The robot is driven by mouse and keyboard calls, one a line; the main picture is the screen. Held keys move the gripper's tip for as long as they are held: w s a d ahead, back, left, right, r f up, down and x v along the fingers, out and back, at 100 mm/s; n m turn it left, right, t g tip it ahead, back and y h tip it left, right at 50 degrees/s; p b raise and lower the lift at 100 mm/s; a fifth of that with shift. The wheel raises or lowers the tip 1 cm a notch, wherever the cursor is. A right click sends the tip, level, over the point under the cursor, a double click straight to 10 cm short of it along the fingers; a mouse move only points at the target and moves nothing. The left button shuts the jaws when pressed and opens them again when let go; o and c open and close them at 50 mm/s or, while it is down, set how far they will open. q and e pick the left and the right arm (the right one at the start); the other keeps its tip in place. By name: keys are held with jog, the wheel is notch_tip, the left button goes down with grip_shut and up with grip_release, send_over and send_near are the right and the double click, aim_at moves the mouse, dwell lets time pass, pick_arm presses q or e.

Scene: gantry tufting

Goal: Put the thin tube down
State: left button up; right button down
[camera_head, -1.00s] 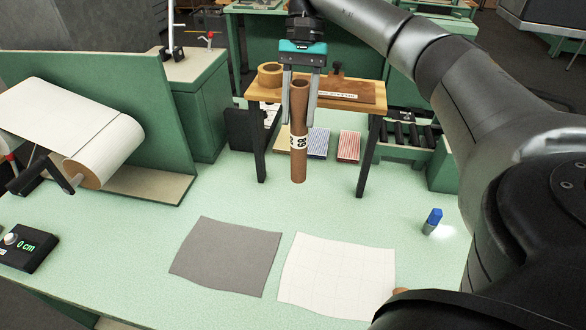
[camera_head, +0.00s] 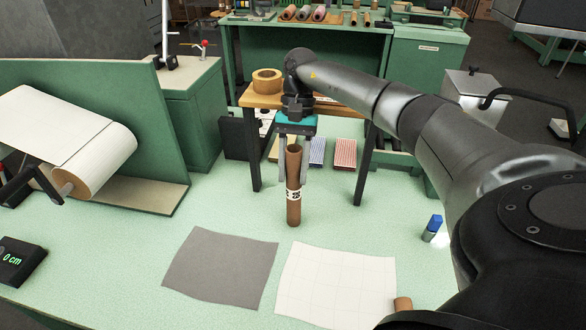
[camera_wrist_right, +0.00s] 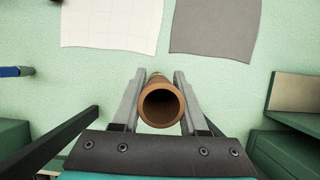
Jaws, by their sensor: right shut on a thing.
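The thin tube (camera_head: 294,212) is a brown cardboard tube with a white printed label around its middle. It stands upright between the fingers of my right gripper (camera_head: 295,178), which is shut on it from above. Its lower end is at or close above the green table; I cannot tell whether it touches. In the right wrist view the tube (camera_wrist_right: 160,104) shows its open round end between the two grey fingers (camera_wrist_right: 157,78). My left gripper is not in view.
A grey sheet (camera_head: 221,267) and a white gridded sheet (camera_head: 337,284) lie in front of the tube. A wooden stand (camera_head: 257,100) with a tape roll (camera_head: 267,81) is behind it. A blue-capped thing (camera_head: 433,228) and another brown tube end (camera_head: 403,304) are at the right.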

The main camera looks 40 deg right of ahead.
aim_at(294, 145)
jog(key=shift+f+b, duration=0.2)
jog(key=shift+b, duration=0.1)
jog(key=shift+c, duration=2.2)
grip_release()
jog(key=shift+r, duration=0.1)
jog(key=shift+r, duration=0.1)
jog(key=shift+r+p, duration=0.2)
jog(key=shift+p, duration=0.15)
jog(key=b+v, duration=0.1)
jog(key=v, duration=0.6)
jog(key=shift+w+r, duration=0.1)
jog(key=shift+w, duration=0.05)
jog(key=p+v, duration=0.1)
jog(key=v, duration=0.2)
jog(key=shift+r+p, duration=0.2)
jog(key=shift+p, duration=0.15)
jog(key=shift+w+d+r, duration=0.1)
jog(key=shift+d+r, duration=0.15)
jog(key=shift+r, duration=0.25)
